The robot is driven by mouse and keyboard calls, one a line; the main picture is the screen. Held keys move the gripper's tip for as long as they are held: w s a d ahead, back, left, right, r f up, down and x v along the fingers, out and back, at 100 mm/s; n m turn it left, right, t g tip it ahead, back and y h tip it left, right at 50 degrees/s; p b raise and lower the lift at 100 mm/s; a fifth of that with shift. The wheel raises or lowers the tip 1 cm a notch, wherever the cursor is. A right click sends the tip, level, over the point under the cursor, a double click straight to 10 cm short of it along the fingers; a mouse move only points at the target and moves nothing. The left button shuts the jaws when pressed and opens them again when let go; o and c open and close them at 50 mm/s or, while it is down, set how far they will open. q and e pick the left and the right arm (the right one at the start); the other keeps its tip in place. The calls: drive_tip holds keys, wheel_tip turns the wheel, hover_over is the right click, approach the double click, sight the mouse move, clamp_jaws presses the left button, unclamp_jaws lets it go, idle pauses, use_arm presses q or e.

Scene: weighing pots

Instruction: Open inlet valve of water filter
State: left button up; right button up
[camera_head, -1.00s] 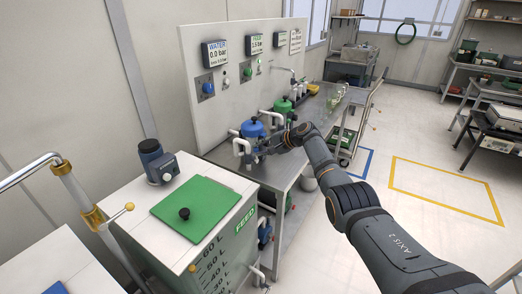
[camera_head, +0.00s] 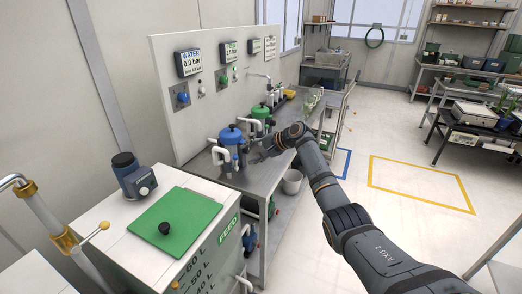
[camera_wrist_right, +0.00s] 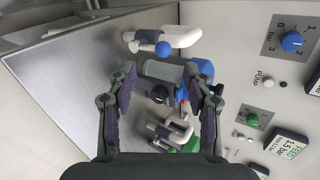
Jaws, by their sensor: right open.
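The water filter (camera_head: 231,136) has a blue lid and stands on the steel bench beneath the WATER readout. A white pipe (camera_head: 219,154) runs along its left side. In the right wrist view, a white pipe (camera_wrist_right: 180,37) carries a small blue round knob (camera_wrist_right: 163,49), which I take for the inlet valve handle. The filter's blue part (camera_wrist_right: 203,70) is partly hidden by a finger. My right gripper (camera_head: 253,155) is just right of the filter in the head view. In the wrist view its jaws (camera_wrist_right: 166,80) are open and empty, with the knob beyond the fingertips. My left gripper is out of view.
A green-lidded filter (camera_head: 261,112) stands behind the blue one. The panel (camera_head: 215,75) with knobs and readouts rises behind the bench (camera_head: 262,180). The feed tank with its green lid (camera_head: 175,222) is in front. Open floor lies to the right.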

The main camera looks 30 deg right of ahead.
drive_tip(key=v, duration=0.6)
drive_tip(key=shift+s, duration=0.15)
